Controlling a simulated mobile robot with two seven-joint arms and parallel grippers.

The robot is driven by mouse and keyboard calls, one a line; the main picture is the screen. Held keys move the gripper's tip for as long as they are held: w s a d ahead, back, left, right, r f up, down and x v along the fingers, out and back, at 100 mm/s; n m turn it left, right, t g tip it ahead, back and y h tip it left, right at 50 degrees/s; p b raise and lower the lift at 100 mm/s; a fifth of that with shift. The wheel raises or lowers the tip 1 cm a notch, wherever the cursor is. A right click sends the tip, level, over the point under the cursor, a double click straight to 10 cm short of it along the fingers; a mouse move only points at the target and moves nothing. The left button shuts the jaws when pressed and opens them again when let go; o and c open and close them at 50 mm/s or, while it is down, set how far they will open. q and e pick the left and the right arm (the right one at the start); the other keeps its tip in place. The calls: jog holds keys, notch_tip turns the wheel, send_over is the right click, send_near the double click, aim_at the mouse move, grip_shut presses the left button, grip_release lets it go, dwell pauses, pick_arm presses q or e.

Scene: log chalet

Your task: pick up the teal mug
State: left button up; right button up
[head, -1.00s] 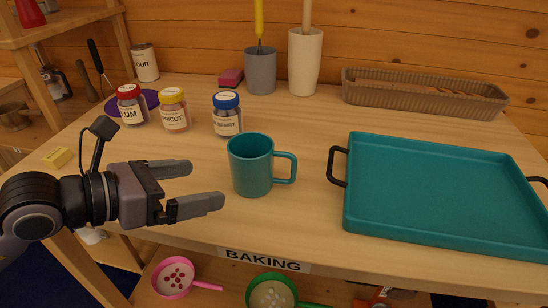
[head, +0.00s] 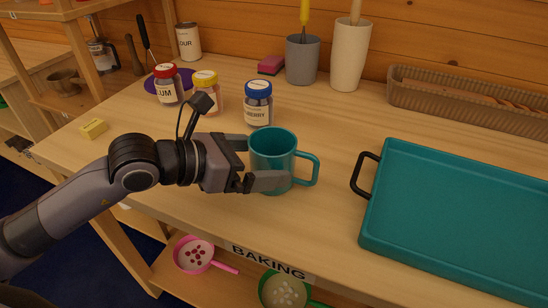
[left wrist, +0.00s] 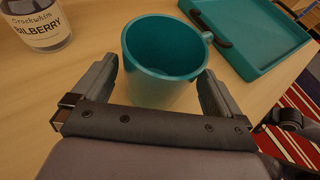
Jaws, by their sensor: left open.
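The teal mug (head: 274,150) stands upright on the wooden table, its handle pointing right in the head view. In the left wrist view the mug (left wrist: 165,62) is empty and sits between the two fingers. My left gripper (head: 262,163) is open and level with the mug, coming from the left. One finger reaches along the mug's near side and the other is partly hidden behind it. In the left wrist view the gripper (left wrist: 158,88) shows a finger on each side of the mug; whether they touch it I cannot tell. My right gripper is not in view.
A teal tray (head: 455,225) with black handles lies to the mug's right. A bilberry jar (head: 257,104) with a blue lid stands close behind the mug. Plum (head: 168,86) and yellow-lidded (head: 207,92) jars stand behind the arm. Table front between mug and edge is clear.

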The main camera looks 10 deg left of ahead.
pick_arm(q)
jog(key=shift+x, duration=1.45)
jog(key=shift+c, duration=0.3)
jog(key=c, duration=1)
jog(key=shift+o, duration=0.2)
